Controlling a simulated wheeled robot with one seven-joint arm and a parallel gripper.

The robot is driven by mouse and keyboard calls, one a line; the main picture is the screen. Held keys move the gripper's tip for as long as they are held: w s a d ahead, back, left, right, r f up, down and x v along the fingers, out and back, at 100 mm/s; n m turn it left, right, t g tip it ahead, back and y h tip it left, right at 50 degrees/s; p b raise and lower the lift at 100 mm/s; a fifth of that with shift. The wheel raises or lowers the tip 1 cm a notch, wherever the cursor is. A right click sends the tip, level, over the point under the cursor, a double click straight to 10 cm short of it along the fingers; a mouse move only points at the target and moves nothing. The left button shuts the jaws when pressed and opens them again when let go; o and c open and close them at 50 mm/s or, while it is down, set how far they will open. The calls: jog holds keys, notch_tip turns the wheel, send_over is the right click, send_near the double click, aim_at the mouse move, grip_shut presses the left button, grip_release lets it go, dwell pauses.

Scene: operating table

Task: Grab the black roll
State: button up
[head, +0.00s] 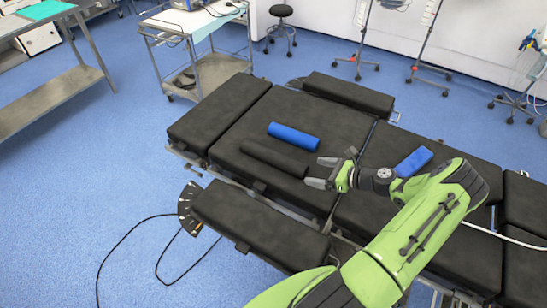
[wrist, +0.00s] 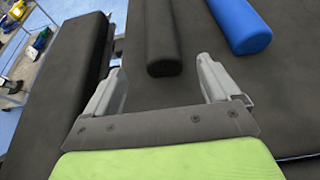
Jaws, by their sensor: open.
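The black roll (head: 273,157) lies on the black padded operating table (head: 240,127), in front of a blue roll. In the wrist view the black roll (wrist: 164,38) points at my gripper, its near end just ahead of the gap between the fingers. My gripper (head: 322,172) is open and empty, to the right of the black roll's right end in the head view. Both fingers also show in the wrist view (wrist: 160,78), spread apart with the dark table pad between them. Whether the fingers overlap the roll's end in height is hard to tell.
A blue roll (head: 293,136) lies parallel behind the black one; it also shows in the wrist view (wrist: 240,24). Another blue roll (head: 413,162) lies behind my arm. A separate black side pad (head: 258,224) runs along the table's front. A cart (head: 200,50) stands behind the table.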

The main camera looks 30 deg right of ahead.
aim_at(297, 167)
jog(key=b+x, duration=0.1)
jog(key=x, duration=0.8)
jog(key=shift+w+d, duration=0.1)
jog(key=shift+d, duration=0.05)
jog(key=c, duration=1.2)
